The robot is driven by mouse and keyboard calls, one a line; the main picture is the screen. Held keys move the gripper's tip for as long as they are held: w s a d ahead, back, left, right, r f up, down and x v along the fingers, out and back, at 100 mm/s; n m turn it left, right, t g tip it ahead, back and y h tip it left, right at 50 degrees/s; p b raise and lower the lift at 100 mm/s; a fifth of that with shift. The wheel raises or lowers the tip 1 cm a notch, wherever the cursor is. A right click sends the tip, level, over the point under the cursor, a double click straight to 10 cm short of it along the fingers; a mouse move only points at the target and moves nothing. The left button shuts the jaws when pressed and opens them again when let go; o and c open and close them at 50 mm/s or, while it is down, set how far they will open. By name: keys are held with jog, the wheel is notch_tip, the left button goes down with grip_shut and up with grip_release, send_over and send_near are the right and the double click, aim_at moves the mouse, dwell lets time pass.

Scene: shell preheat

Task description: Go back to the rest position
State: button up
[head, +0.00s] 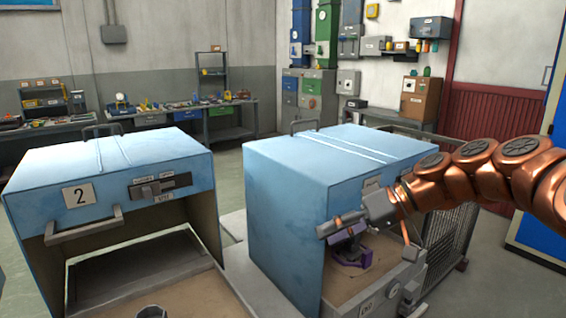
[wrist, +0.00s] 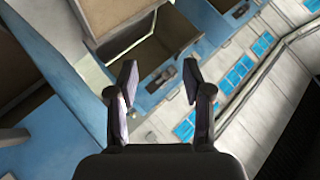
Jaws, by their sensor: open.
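My gripper (wrist: 160,88) is open in the wrist view, its two dark fingers spread with nothing between them. In the head view my copper arm reaches in from the right, and its grey wrist end is at the front of the right blue box (head: 300,190). A dark purple part (head: 350,255) shows below the wrist, over the box's floor; I cannot tell whether it belongs to my gripper. Beyond the fingers, the wrist view shows tilted blue surfaces and a brown opening.
The left blue box (head: 110,165), marked 2, stands open at the front with a grey handle bar (head: 83,226). Workbenches (head: 180,118) line the back wall. Floor between boxes and benches looks clear.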

jog(key=s+a+f+m+g+h+p, duration=0.1)
jog(key=s+a+f+g+h, duration=0.2)
jog(key=s, duration=0.6)
jog(key=s+d+f+m+h+p, duration=0.1)
jog(key=s+d+f+h, duration=0.3)
jog(key=s, duration=0.6)
jog(key=s+d+f+m+h+p, duration=0.1)
jog(key=s+d+f+m+h, duration=0.3)
jog(key=s+d+f, duration=0.3)
jog(key=s, duration=0.3)
jog(key=shift+s+d+f+m+p, duration=0.3)
jog(key=shift+s+f+p, duration=0.05)
jog(key=shift+p, duration=0.05)
dwell(0.9)
